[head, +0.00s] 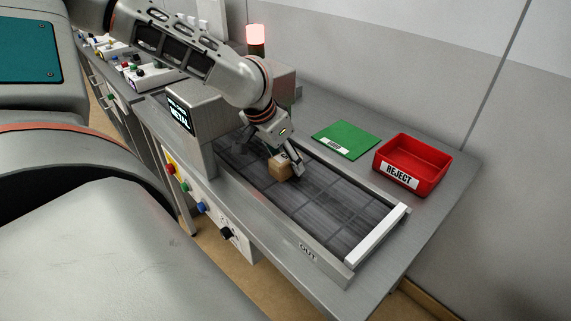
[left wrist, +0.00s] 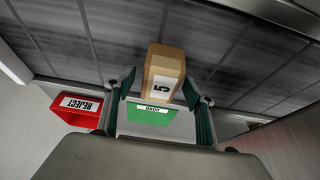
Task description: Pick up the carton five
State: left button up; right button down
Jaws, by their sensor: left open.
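The carton five (head: 279,170) is a small brown box on the dark conveyor belt, just out from the metal detector housing. In the left wrist view the carton (left wrist: 165,70) shows a white label with a 5. My left gripper (head: 285,166) is at the carton, its fingers on either side of it. In the left wrist view the green-padded fingers of the left gripper (left wrist: 160,97) are spread, with the carton between and beyond their tips and gaps beside it. My right gripper is not in view.
A green mat (head: 346,140) with a label and a red REJECT bin (head: 412,165) lie on the bench behind the belt. The metal detector (head: 196,125) stands left of the carton. A pale end bar (head: 378,235) crosses the belt's OUT end. The belt (head: 335,205) between is clear.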

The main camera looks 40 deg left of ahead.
pick_arm(q)
jog(key=c, duration=1.4)
jog(key=shift+o, duration=0.2)
jog(key=shift+r, duration=0.1)
